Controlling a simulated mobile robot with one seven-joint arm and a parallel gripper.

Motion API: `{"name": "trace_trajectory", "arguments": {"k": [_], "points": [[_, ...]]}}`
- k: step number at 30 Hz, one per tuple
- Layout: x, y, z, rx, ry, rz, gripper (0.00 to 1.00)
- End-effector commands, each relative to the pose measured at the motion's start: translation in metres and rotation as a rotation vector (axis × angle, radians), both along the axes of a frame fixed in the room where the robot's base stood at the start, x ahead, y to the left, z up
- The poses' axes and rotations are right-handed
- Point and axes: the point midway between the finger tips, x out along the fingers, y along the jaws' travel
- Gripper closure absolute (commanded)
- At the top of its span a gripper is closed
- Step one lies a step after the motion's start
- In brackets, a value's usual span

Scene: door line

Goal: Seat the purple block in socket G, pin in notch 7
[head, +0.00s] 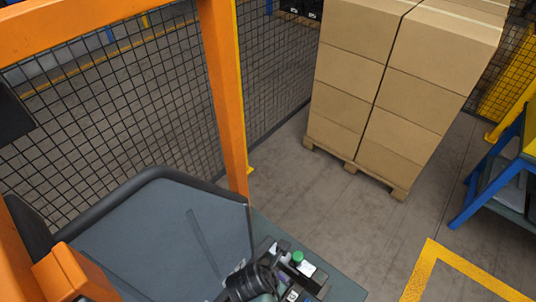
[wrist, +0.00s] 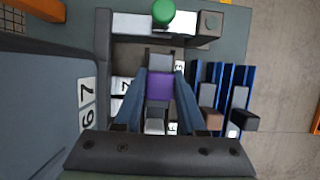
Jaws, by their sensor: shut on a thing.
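The purple block (wrist: 160,87) sits between the two blue fingers of my gripper (wrist: 160,84) in the wrist view. The fingers are shut on its sides. Grey-white pieces show just above and below the block, over a dark fixture (wrist: 122,55) with small white labels. One label (wrist: 122,86) seems to read 7 and another (wrist: 172,128) seems to read F. Socket G, its notches and the block's pin cannot be made out.
A green knob (wrist: 163,12) stands at the fixture's far edge, also in the head view (head: 298,257). Blue slotted racks (wrist: 222,85) are on the right. A grey panel (wrist: 38,105) with numbered labels is on the left. Stacked cartons (head: 400,80) stand on a pallet behind.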

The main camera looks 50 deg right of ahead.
Motion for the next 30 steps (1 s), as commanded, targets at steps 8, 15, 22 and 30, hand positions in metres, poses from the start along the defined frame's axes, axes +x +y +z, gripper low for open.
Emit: {"name": "trace_trajectory", "arguments": {"k": [8,15,22,30], "points": [[0.001,0.000,-0.010,-0.001,-0.002,0.001,1.00],[0.000,0.000,-0.023,-0.001,-0.001,0.001,1.00],[0.000,0.000,-0.034,-0.001,-0.001,0.001,1.00],[0.001,0.000,-0.046,-0.001,-0.001,0.000,1.00]]}}
